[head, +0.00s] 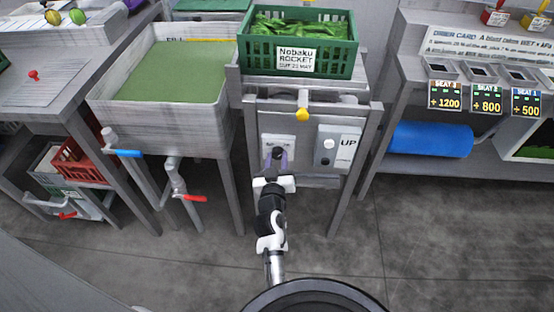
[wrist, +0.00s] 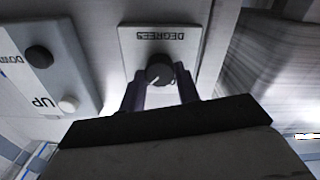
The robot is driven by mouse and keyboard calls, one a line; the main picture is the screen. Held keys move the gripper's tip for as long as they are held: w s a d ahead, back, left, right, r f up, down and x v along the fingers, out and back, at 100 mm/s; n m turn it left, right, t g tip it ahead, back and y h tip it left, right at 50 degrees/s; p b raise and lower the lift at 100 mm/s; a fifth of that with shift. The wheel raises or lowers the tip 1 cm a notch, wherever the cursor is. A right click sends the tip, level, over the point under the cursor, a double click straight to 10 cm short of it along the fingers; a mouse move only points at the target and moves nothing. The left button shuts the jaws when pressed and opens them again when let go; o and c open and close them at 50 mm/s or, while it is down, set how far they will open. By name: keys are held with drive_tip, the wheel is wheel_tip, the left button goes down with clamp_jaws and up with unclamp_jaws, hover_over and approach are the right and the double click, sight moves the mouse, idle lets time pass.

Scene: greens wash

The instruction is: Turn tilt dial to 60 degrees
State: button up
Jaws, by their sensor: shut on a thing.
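The tilt dial (wrist: 160,72) is a small dark round knob with a light pointer line, on a white plate marked DEGREES (wrist: 160,36). In the wrist view the plate's lettering appears upside down. My gripper (wrist: 160,88) has one finger on each side of the dial and is shut on it. In the head view my gripper (head: 275,160) reaches the front of the stand below the green crate, and it hides the dial there. The dial's angle cannot be read; the scale marks are too small.
A control box marked UP (head: 337,147) sits just right of the plate, with a white and a black button. A green crate of rocket (head: 340,58) stands above. A basin of green water (head: 120,113) with a blue-handled tap is at left.

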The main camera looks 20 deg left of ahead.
drive_tip(key=n, duration=0.4)
drive_tip(key=shift+n+p, duration=0.3)
drive_tip(key=n+p, duration=0.1)
drive_tip(key=n, duration=0.3)
drive_tip(key=shift+r, duration=0.1)
drive_tip(key=n+p, duration=0.1)
drive_tip(key=n, duration=0.4)
drive_tip(key=shift+n+p, duration=0.4)
drive_tip(key=shift+n, duration=1.5)
drive_tip(key=o, duration=1)
drive_tip(key=shift+c, duration=0.2)
drive_tip(key=shift+s+f, duration=0.1)
drive_tip(key=shift+f, duration=0.1)
